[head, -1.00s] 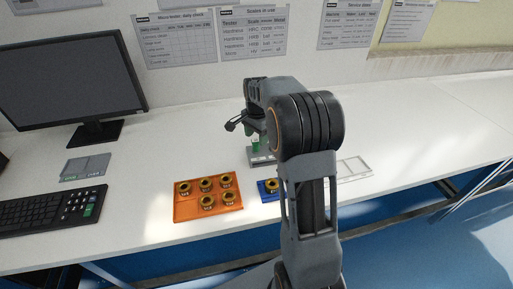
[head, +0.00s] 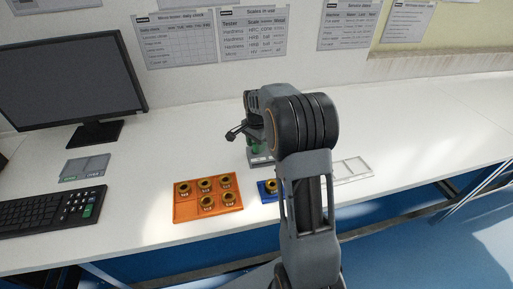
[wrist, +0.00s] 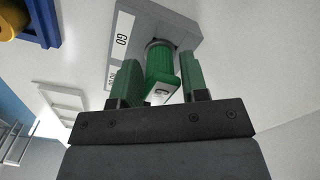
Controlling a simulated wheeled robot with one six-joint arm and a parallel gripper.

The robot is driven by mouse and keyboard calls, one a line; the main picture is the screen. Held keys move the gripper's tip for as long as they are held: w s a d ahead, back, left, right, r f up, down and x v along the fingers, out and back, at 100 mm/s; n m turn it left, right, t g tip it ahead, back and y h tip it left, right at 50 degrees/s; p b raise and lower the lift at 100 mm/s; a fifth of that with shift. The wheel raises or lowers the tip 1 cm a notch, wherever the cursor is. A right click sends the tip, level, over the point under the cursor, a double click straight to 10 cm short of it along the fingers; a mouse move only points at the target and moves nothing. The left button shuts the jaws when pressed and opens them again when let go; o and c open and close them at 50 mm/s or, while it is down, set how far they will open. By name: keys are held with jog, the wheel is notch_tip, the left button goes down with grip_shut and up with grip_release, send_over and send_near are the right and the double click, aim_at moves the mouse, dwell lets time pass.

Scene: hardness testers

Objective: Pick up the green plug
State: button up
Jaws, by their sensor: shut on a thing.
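The green plug (wrist: 160,62) is a ribbed green cylinder with a pale end marked with a dark character, seen in the wrist view. Its far end meets a grey block (wrist: 180,22) that carries white labels, one reading "GO". My gripper (wrist: 159,74) has green fingers on both sides of the plug and is shut on it. I cannot tell whether the plug is still seated in the block. In the head view the grey block (head: 259,161) shows partly behind my arm, which hides most of the gripper and plug.
An orange tray (head: 188,211) with several brass-coloured rings lies left of my arm. A blue tray (head: 267,196) with a similar ring is partly hidden by my arm. A pale frame-like tray (head: 354,169) lies to the right. Monitor (head: 70,75) and keyboard (head: 50,208) stand left; the bench's right is clear.

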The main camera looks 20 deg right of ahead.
jog(key=shift+c, duration=0.9)
jog(key=shift+r, duration=0.15)
jog(key=shift+r, duration=0.25)
jog(key=r, duration=0.3)
jog(key=shift+s+a+r, duration=0.15)
jog(key=shift+s, duration=0.15)
jog(key=s+r, duration=0.1)
jog(key=r, duration=0.1)
jog(key=s+a+r, duration=0.1)
jog(key=s+r, duration=0.1)
jog(key=shift+s+a+r+p, duration=0.2)
jog(key=shift+s+r+p, duration=0.05)
jog(key=shift+s+p, duration=0.05)
jog(key=s+a+r, duration=0.1)
jog(key=s, duration=0.1)
jog(key=s+a+r, duration=0.1)
jog(key=s, duration=0.1)
jog(key=s+r, duration=0.1)
jog(key=s, duration=0.2)
jog(key=shift+a+r, duration=0.3)
jog(key=shift+a, duration=0.1)
jog(key=shift+s+a+r, duration=0.2)
jog(key=shift+s, duration=0.25)
jog(key=shift+s+a+r, duration=0.15)
jog(key=shift+s+r, duration=0.05)
jog(key=shift+s, duration=0.25)
